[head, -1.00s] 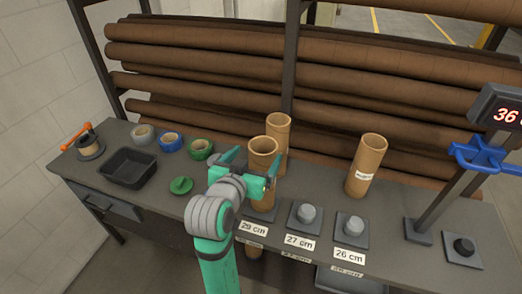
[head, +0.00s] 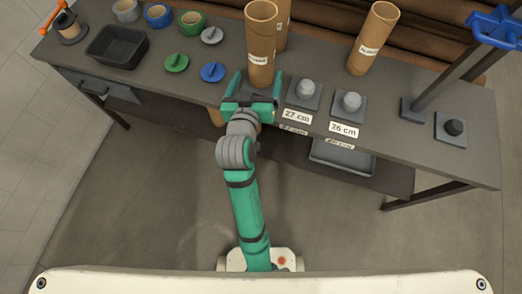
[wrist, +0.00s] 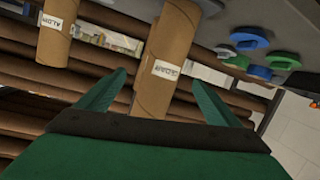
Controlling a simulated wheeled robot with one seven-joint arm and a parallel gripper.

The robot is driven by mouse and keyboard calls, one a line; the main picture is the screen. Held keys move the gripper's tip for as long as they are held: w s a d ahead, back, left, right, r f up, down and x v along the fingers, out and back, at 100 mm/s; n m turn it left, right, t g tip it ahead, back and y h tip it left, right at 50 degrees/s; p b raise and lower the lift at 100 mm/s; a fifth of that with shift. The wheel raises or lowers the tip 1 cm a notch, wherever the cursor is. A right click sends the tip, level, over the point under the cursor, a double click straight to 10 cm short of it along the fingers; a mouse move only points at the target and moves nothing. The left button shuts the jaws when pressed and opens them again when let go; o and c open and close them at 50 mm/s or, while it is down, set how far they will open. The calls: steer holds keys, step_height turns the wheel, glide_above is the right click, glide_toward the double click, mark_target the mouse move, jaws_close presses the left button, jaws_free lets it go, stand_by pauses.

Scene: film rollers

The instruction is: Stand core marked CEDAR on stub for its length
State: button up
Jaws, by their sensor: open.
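A tall brown cardboard core (head: 261,50) with a white label stands upright at the back of my gripper; its base is hidden, so I cannot see what it stands on. It also shows in the wrist view (wrist: 163,50), between and beyond the fingertips. A second core (head: 284,28) stands partly hidden behind it. A third labelled core (head: 373,40) stands to the right. I cannot read the labels surely. The 27 cm stub (head: 304,90) and 26 cm stub (head: 350,102) are bare. My gripper (head: 255,83) is open, its fingers apart, with nothing held.
A black tray (head: 117,46), several ring-shaped rolls and green (head: 176,62), blue (head: 212,72) and grey (head: 211,35) caps lie left on the bench. A blue clamp on a post (head: 495,25) and a dark-topped stub (head: 453,127) stand right. Brown rolls fill the rack behind.

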steer(key=s+f+n+y, duration=0.2)
steer(key=s+f+y, duration=0.1)
steer(key=s+f, duration=1.1)
steer(key=s+d+r+m, duration=0.1)
steer(key=s+r+m, duration=0.1)
steer(key=s, duration=1.9)
steer(key=shift+r, duration=0.55)
